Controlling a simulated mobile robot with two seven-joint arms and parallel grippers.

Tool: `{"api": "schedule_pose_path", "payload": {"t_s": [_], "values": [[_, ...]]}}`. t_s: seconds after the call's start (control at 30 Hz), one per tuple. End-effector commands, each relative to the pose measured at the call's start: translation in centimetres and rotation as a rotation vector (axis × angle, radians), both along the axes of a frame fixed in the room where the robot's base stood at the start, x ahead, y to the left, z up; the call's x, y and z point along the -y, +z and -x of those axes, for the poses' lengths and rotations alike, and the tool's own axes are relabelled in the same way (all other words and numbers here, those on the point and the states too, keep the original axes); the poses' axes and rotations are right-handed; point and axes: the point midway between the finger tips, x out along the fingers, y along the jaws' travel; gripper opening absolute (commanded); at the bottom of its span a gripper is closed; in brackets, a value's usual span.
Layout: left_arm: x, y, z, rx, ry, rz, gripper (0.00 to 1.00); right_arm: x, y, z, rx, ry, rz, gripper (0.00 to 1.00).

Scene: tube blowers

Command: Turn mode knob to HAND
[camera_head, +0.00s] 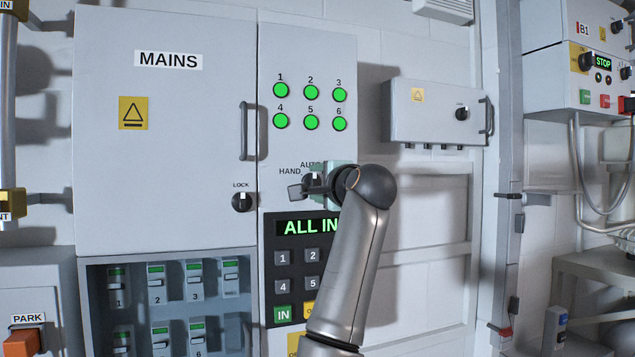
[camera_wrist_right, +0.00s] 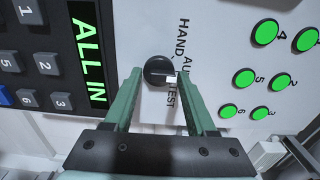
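The mode knob is a round black knob (camera_wrist_right: 158,71) with a white mark, on the light panel under the green lights. HAND, AUTO and TEST are printed around it. In the wrist view its white mark points right, to the AUTO side, which is up on the panel. My right gripper (camera_wrist_right: 160,76) is open, with one green finger on each side of the knob and gaps between; I cannot tell whether either touches. In the head view the right gripper (camera_head: 313,190) is at the knob and partly hides it and its labels. My left gripper is not in view.
Above are several lit green buttons (camera_head: 311,107). Below is a keypad with a display (camera_head: 309,227) reading ALL IN. To the left are the MAINS door (camera_head: 170,180), its handle (camera_head: 248,131) and the LOCK knob (camera_head: 242,202). A grey box (camera_head: 436,112) hangs to the right.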

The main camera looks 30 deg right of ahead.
Motion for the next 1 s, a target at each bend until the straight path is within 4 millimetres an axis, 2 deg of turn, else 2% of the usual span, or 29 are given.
{"api": "schedule_pose_path", "payload": {"t_s": [0.07,0.4,0.77,1.0], "values": [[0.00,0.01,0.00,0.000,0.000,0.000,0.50,-0.02,0.32,0.10,0.009,-0.001,0.002,0.39],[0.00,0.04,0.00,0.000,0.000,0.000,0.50,-0.04,0.69,0.21,0.017,-0.002,0.004,0.01],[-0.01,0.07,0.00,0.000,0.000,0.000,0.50,-0.11,0.94,0.30,0.011,-0.001,0.053,0.00],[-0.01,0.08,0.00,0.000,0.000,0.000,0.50,-0.17,0.99,0.29,-0.023,-0.002,0.197,0.00]]}}
